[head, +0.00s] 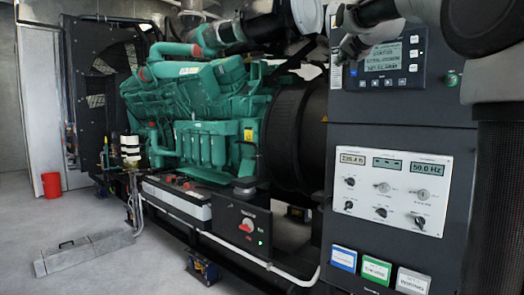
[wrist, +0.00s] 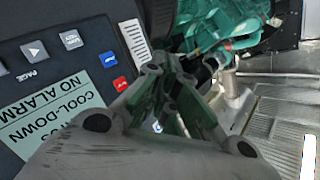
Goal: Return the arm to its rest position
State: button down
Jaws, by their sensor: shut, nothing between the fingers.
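My arm comes in at the top right of the head view, in front of the upper control panel. My gripper (head: 345,48) is at the panel's upper left corner, beside the display (head: 384,56). In the wrist view my gripper (wrist: 172,80) has its fingers together with nothing between them. The display (wrist: 55,115) is close by in that view and reads COOL-DOWN and NO ALARM. I cannot tell whether the fingers touch the panel.
The lower panel (head: 390,190) holds knobs and meters, with a blue, a green and a grey label plate below. The green engine (head: 200,110) stands behind to the left.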

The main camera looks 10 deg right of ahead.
jog(key=s+a+f+n+g+y, duration=0.1)
jog(key=s+f+n+g, duration=0.3)
jog(key=f, duration=0.7)
jog(key=s+a+f+n+g, duration=0.1)
jog(key=s+f+g, duration=0.3)
jog(key=f, duration=0.8)
jog(key=s+a+f+n+g, duration=0.1)
jog(key=s+a+f, duration=0.1)
jog(key=s+f, duration=0.4)
jog(key=s+a+f+n+g, duration=0.1)
jog(key=s+f, duration=0.6)
jog(key=s, duration=0.7)
jog(key=s+a+f+n+g+y, duration=0.1)
jog(key=s+a+f+g, duration=0.1)
jog(key=s+f, duration=0.5)
jog(key=s, duration=0.3)
jog(key=shift+s+a+f+n, duration=0.15)
jog(key=shift+a+n, duration=0.15)
dwell(2.4)
